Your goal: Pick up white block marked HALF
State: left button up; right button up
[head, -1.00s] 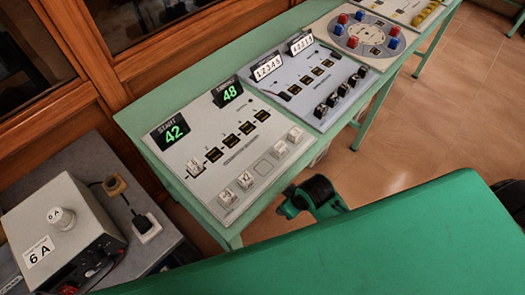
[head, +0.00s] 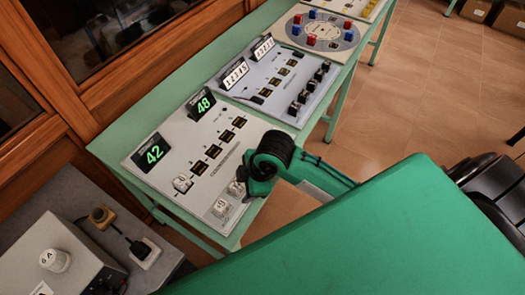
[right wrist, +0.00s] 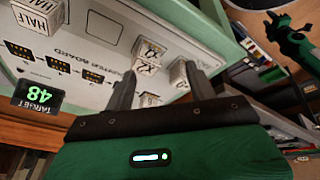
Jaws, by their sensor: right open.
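The white block marked HALF (right wrist: 37,12) stands on the pale puzzle board (right wrist: 130,28) in the upper left of the right wrist view, where the picture is upside down. In the head view my right gripper hides it. My right gripper (head: 268,168) is over the board's front edge. In the right wrist view its fingers (right wrist: 160,76) are open and apart from the HALF block. A white block marked x2 (right wrist: 148,48) shows beyond the fingertips, and another white block (right wrist: 183,74) is beside the right-hand finger.
The board's displays read 42 (head: 152,153) and 48 (head: 203,102). Another white block (head: 182,184) sits on the slot row. A second panel (head: 300,72) lies behind; a grey box (head: 60,262) stands left.

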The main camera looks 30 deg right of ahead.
jog(key=w+d+r+n+g+h, duration=0.3)
jog(key=w+d+r+n, duration=0.5)
jog(key=w+d+n, duration=0.25)
jog(key=shift+m, duration=0.35)
jog(key=f, duration=0.5)
jog(key=f+p, duration=0.1)
jog(key=f, duration=0.2)
jog(key=shift+w+d+f, duration=0.1)
jog(key=shift+w+d, duration=0.1)
jog(key=shift+d, duration=0.15)
jog(key=f, duration=0.1)
jog(key=f+p, duration=0.1)
jog(key=f, duration=0.2)
jog(key=shift+w+f, duration=0.1)
jog(key=shift+w, duration=0.15)
jog(key=shift+f, duration=0.5)
jog(key=c, duration=1.1)
